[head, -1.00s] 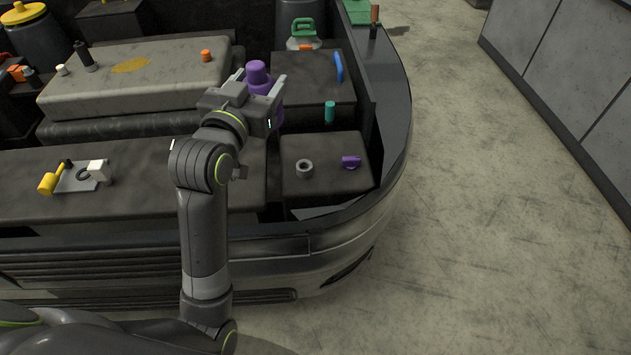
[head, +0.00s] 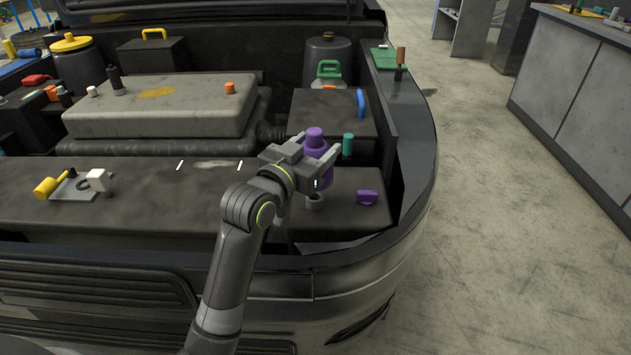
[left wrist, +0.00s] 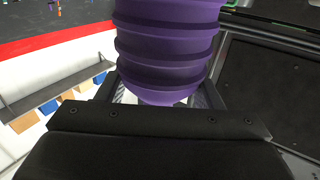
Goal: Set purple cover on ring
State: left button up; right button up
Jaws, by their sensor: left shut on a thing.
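The purple cover (head: 316,160) is a ribbed, stepped piece with a narrower knob on top. My left gripper (head: 320,160) is shut on it and holds it upright. In the left wrist view the cover (left wrist: 168,45) fills the middle, between the fingers. The grey ring (head: 315,203) sits on the dark block at the right of the engine bay, just below the cover in the head view. The cover's lower end is partly hidden by the gripper, and I cannot tell whether it touches the ring. My right gripper is not in view.
A small purple part (head: 367,198) lies right of the ring. A teal cylinder (head: 348,145) stands close behind the gripper. The bay's raised rim (head: 415,165) bounds the right side. A yellow tool (head: 46,187) and a white block (head: 98,180) lie at left.

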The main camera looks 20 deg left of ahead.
pick_arm(q)
notch_tip(320, 180, down, 5)
jog(key=shift+b, duration=0.7)
jog(key=shift+f, duration=0.3)
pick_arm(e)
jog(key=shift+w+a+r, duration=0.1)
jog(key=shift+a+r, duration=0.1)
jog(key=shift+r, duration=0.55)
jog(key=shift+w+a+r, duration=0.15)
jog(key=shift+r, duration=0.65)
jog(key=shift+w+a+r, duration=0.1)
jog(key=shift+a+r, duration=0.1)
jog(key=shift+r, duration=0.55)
